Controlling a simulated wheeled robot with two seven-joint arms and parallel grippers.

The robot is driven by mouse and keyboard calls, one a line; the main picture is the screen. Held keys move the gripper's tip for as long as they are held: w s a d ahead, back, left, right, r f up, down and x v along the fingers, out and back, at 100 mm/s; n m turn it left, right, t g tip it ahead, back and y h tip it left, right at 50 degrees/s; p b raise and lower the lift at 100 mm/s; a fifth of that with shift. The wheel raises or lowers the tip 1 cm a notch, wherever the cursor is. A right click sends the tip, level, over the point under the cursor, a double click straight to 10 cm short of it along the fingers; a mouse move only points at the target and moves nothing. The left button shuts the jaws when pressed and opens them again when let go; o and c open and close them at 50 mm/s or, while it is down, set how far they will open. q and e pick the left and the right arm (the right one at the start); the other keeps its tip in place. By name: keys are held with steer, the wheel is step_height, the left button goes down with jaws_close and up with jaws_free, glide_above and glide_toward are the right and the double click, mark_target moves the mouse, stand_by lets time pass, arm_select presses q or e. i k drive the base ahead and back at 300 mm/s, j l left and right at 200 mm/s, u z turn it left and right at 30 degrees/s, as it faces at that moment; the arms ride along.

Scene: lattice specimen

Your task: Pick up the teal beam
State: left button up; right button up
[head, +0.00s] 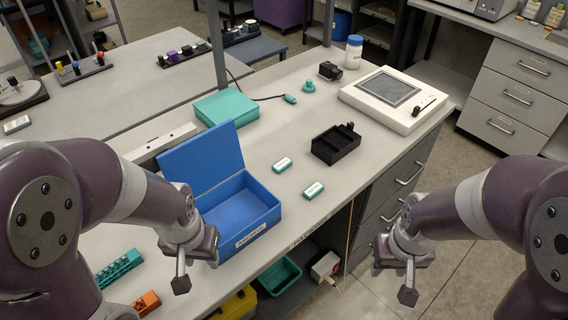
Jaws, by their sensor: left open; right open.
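The teal beam (119,269), a lattice-like bar, lies on the bench at the lower left, partly beside my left arm. My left gripper (190,268) is open and empty, to the right of the teal beam and apart from it, in front of the blue box. My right gripper (396,278) is open and empty at the lower right, off the bench's front edge and far from the beam.
An orange piece (147,303) lies just below the teal beam. An open blue box (262,211) with a raised lid stands right of it. Two small teal-and-white blocks (282,165) (313,190) and a black holder (336,144) lie further right. Bench between them is clear.

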mark_target(134, 258)
steer(key=j+u, duration=0.1)
steer(key=u, duration=0.3)
steer(key=k+j+u, duration=0.1)
steer(key=u, duration=0.25)
steer(key=j+u, duration=0.15)
steer(key=u, duration=0.25)
steer(key=j+u, duration=0.1)
steer(key=u, duration=1.05)
